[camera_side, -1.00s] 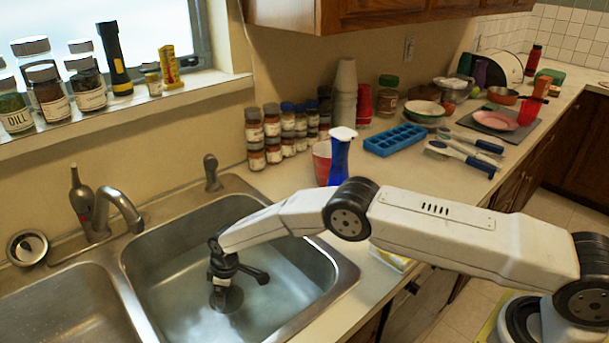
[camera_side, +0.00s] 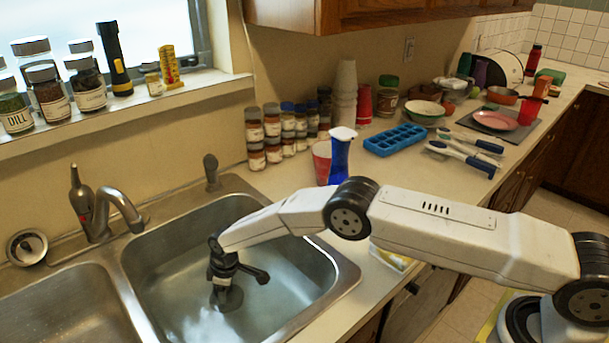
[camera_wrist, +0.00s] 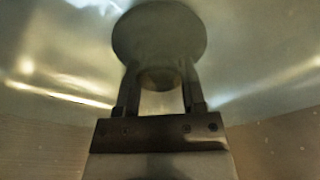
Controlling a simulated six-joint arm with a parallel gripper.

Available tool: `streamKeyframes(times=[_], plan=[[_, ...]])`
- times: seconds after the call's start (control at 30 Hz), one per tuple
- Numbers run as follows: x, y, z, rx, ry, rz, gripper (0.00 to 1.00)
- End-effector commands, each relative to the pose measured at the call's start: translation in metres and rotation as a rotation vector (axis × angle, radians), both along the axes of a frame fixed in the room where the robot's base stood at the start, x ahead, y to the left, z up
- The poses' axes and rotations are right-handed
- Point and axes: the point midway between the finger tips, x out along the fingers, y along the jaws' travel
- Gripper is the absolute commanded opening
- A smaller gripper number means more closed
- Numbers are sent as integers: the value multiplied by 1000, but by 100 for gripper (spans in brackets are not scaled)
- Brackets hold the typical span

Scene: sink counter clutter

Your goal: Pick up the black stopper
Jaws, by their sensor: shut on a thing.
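The black stopper (camera_side: 229,299) is in the right sink basin, at the lower end of my gripper (camera_side: 222,283). In the wrist view the stopper (camera_wrist: 160,35) shows as a dark round disc with a knob below it. The two fingers of my gripper (camera_wrist: 160,84) are on either side of that knob and shut on it. The water makes it hard to tell whether the disc touches the basin floor.
The right basin (camera_side: 165,240) holds water, and its walls surround my gripper. The faucet (camera_side: 120,205) stands behind, at the left. A blue bottle (camera_side: 339,160) and a red cup (camera_side: 321,160) stand on the counter behind my arm.

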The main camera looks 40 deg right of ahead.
Motion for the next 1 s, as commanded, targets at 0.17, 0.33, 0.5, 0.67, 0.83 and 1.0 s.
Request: streamKeyframes(times=[0.17,0.33,0.5,0.67,0.83,1.0], plan=[[1,0,9,1,-1,0,0],[1,1,24,1,0,1,0],[-5,-1,37,2,2,1,0],[-15,-4,49,1,1,1,0],[-27,-9,64,2,2,1,0],[-41,-13,82,2,1,1,0]])
